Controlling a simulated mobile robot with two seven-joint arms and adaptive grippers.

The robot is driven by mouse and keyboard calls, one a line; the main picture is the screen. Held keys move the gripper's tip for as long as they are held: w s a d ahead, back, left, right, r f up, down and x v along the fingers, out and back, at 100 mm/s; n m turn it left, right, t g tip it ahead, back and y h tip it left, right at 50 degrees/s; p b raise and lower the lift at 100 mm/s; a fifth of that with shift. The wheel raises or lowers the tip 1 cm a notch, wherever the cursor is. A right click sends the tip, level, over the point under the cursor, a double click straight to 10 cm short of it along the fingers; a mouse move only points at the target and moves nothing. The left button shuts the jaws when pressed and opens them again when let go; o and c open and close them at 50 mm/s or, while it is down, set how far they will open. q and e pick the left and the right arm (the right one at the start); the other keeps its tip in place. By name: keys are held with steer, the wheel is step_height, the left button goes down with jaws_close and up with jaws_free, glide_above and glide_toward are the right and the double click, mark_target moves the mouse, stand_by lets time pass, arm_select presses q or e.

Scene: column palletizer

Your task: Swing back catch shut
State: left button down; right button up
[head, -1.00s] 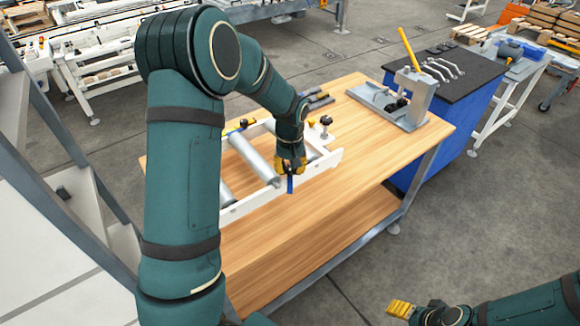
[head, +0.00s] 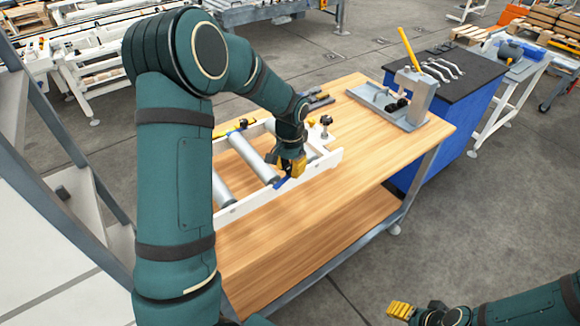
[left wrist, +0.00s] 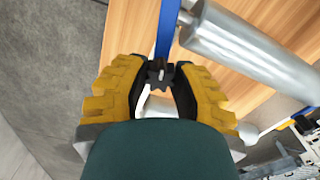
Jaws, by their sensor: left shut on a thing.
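A white roller frame (head: 322,163) with grey rollers (head: 253,158) lies on the wooden table (head: 290,228). My left gripper (head: 289,172) is at the frame's near rail, shut on a blue catch lever (head: 281,184). The lever slants down and left below the fingers in the head view. In the left wrist view the blue lever (left wrist: 167,28) runs up from between the yellow fingers (left wrist: 160,78), beside a roller (left wrist: 245,48).
A yellow and blue part (head: 235,129) sits at the frame's far side. A black knob (head: 326,121) stands near the frame's right end. A grey fixture with a yellow handle (head: 406,45) stands at the table's right end. The table's front right is bare.

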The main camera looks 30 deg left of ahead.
mark_target(290, 167)
arm_select(q)
steer(key=shift+m, duration=1)
steer(key=c, duration=0.7)
jaws_free()
step_height(290, 167, up, 12)
steer(key=shift+r, duration=0.1)
